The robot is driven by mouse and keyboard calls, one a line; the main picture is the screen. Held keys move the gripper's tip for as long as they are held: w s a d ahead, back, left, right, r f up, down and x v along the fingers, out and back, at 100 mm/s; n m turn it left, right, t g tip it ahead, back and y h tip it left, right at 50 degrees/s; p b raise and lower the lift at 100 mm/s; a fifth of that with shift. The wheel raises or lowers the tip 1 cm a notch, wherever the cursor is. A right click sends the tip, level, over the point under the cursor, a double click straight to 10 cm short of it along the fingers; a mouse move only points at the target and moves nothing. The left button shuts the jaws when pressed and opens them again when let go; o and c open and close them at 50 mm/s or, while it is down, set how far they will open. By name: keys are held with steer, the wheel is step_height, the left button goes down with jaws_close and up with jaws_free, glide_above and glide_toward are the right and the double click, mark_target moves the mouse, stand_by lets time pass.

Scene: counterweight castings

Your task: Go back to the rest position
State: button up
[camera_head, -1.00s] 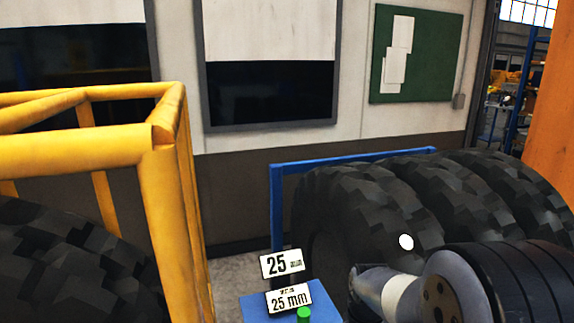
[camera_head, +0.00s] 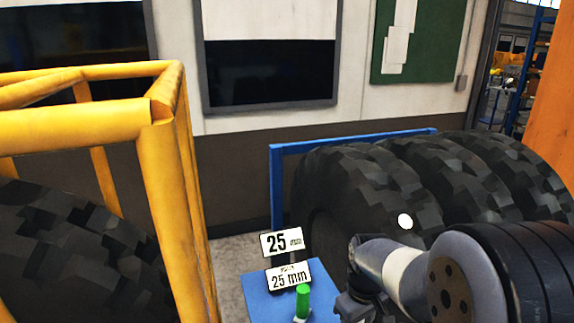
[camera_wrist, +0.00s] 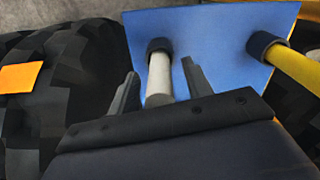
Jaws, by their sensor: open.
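My gripper shows in the wrist view (camera_wrist: 160,70) with its two dark fingers spread apart. A pale grey-white cylinder (camera_wrist: 160,82) with a dark collar stands on a blue surface (camera_wrist: 215,50) and appears between the fingers. I cannot tell whether either finger touches it. In the head view, my gripper is a dark shape at the bottom edge (camera_head: 360,305), partly cut off, just right of a green cylinder (camera_head: 303,300) on the blue surface (camera_head: 262,298).
Two "25 mm" signs (camera_head: 283,243) stand at the blue surface. Large black tyres (camera_head: 350,190) and a blue frame (camera_head: 277,185) are behind it. A yellow frame (camera_head: 165,190) stands left, with another tyre (camera_head: 70,255). A yellow cylinder (camera_wrist: 295,68) shows in the wrist view.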

step_height(320, 180, down, 2)
steer(key=shift+f, duration=0.1)
step_height(320, 180, up, 8)
steer(key=p, duration=0.5)
steer(key=shift+p, duration=0.35)
